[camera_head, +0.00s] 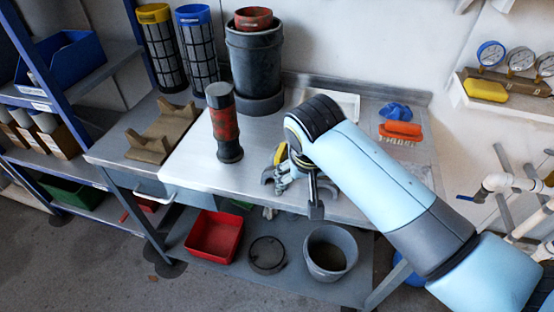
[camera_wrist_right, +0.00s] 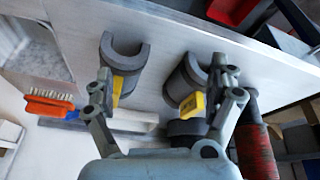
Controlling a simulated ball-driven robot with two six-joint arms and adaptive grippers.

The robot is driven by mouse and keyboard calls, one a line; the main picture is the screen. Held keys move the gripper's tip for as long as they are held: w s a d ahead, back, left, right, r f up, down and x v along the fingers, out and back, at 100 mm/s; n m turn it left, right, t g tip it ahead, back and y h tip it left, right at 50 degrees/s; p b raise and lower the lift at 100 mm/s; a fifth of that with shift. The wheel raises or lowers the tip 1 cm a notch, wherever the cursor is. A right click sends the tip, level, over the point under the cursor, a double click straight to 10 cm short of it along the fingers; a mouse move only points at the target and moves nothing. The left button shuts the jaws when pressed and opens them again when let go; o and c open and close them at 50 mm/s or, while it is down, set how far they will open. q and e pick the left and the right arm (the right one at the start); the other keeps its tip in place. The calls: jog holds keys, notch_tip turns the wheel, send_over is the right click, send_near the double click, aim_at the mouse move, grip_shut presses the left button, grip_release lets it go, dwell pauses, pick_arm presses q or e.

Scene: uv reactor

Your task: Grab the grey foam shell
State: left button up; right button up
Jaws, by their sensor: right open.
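Two grey, C-shaped foam shells with yellow labels stand on the metal bench in the right wrist view, one on the left (camera_wrist_right: 125,52) and one on the right (camera_wrist_right: 182,80). My right gripper (camera_wrist_right: 163,88) is open, its fingers spread in front of the shells and partly overlapping them in view. Nothing shows held between the fingers. In the head view my right gripper (camera_head: 293,188) hangs over the bench's front part, and the shells are mostly hidden behind it, with a yellow patch (camera_head: 280,153) showing. My left gripper is out of view.
A red and black cylinder (camera_head: 225,122) stands upright left of my right gripper. An orange brush (camera_head: 401,130) lies to the right, near a white tray (camera_head: 340,104). A cradle (camera_head: 158,130) and large canisters (camera_head: 254,62) stand left and behind. The bench's front left is clear.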

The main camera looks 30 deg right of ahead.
aim_at(281, 149)
jog(key=w+r+m, duration=0.1)
jog(key=w, duration=0.2)
jog(key=w+r+m, duration=0.1)
jog(key=w+r, duration=0.1)
jog(key=w, duration=0.1)
jog(key=w+r+m+p, duration=0.1)
jog(key=w+r+m, duration=0.1)
jog(key=shift+w+a+r+h, duration=0.25)
jog(key=shift+w+a+h, duration=0.15)
jog(key=shift+w+f, duration=0.1)
jog(key=shift+w, duration=0.15)
jog(key=x, duration=0.5)
jog(key=shift+d+b, duration=0.1)
jog(key=shift+b, duration=0.2)
jog(key=x, duration=0.5)
jog(key=shift+f, duration=0.2)
jog(key=shift+s, duration=0.1)
jog(key=c, duration=1.1)
jog(key=shift+r, duration=0.1)
